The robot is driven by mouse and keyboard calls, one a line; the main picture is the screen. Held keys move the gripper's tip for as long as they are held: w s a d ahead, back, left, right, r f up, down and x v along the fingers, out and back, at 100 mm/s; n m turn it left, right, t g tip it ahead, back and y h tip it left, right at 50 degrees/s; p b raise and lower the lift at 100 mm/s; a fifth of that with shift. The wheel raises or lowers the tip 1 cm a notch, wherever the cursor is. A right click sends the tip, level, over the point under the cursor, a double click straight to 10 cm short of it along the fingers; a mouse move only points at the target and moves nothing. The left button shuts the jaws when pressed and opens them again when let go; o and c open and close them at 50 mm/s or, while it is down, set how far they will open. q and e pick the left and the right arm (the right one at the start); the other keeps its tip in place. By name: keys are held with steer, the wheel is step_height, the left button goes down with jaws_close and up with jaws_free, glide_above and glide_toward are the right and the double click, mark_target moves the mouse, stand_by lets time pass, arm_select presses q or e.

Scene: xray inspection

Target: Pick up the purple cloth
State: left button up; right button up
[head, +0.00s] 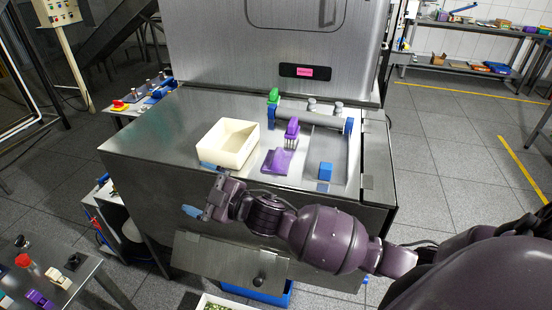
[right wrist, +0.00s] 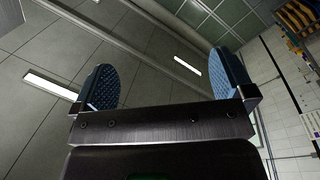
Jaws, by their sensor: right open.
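The purple cloth (head: 277,161) lies flat on the steel worktop (head: 155,150), between a cream bin and a small blue block. A purple brush (head: 292,130) with pale bristles stands just behind it. My right gripper (head: 200,190) is at the front edge of the worktop, to the left of the cloth and nearer to me. Its blue fingers are apart with nothing between them. The right wrist view also shows the open, empty gripper (right wrist: 166,80), with the ceiling behind it and no cloth in sight. My left gripper is not in view.
The open cream bin (head: 229,144) stands left of the cloth, close beyond my right gripper. The blue block (head: 325,171) is to the cloth's right. A grey roller with blue ends (head: 310,117) and a green item (head: 273,95) are behind. The worktop's left part is bare.

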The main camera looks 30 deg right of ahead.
steer(key=w+a+r+n+g+y+p, duration=0.1)
steer(key=w+a+r+n+g+y, duration=0.15)
steer(key=r+n+g, duration=0.45)
steer(key=w+a+r+n+g+y, duration=0.1)
steer(key=w+r+n+g+y, duration=0.15)
steer(key=r+n, duration=0.45)
steer(key=d+f+g+h, duration=0.2)
steer(key=d+h, duration=0.3)
steer(key=d, duration=0.4)
steer(key=d+f+m+g+h, duration=0.1)
steer(key=d+f+g+h, duration=0.1)
steer(key=d+h, duration=0.3)
steer(key=s+d+f+g+h+p, duration=0.1)
steer(key=d+h, duration=0.3)
steer(key=d, duration=0.8)
steer(key=shift+s+d+f+m+g+h, duration=0.1)
steer(key=shift+d+f+m+g+h, duration=0.1)
steer(key=shift+f+g, duration=0.25)
steer(key=shift+d+f+m+g+h, duration=0.1)
steer(key=shift+f+m+g+h, duration=0.1)
steer(key=shift+f+g, duration=0.2)
steer(key=shift+d+f, duration=0.1)
steer(key=shift+f, duration=0.05)
glide_above(277, 153)
step_height(277, 153, down, 4)
steer(key=shift+f, duration=0.9)
step_height(277, 153, down, 5)
steer(key=shift+r, duration=0.2)
steer(key=c, duration=0.9)
